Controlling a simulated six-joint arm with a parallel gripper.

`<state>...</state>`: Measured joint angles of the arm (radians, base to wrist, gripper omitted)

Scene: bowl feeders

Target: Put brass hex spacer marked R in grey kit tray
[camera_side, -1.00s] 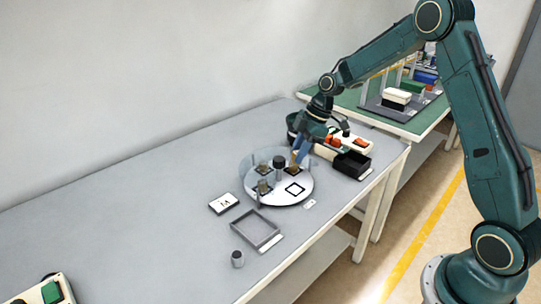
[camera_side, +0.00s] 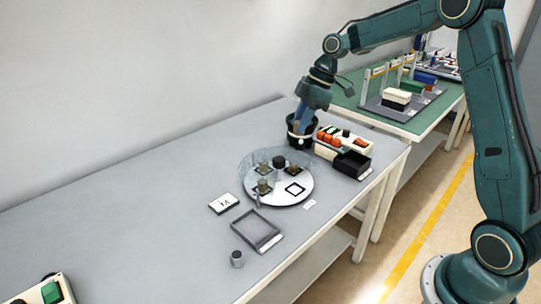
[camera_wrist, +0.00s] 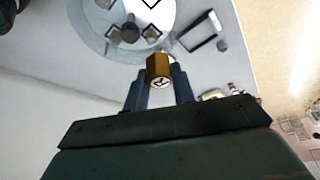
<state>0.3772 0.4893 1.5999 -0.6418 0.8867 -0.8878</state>
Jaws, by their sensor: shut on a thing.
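My gripper (camera_wrist: 160,88) is shut on a brass hex spacer (camera_wrist: 159,68), whose end face shows a letter that looks like R in the wrist view. The grey kit tray (camera_side: 241,229) is an open, empty rectangular frame at the front, well away from my gripper. It also shows in the wrist view (camera_wrist: 183,40).
A round white feeder disc (camera_side: 283,199) with a clear wall carries brass pieces on dark-edged pads and a black knob (camera_side: 279,161). A marked white card (camera_side: 223,203), a grey cylinder (camera_side: 237,259) and a black box (camera_side: 352,165) stand around it. The left tabletop is largely clear.

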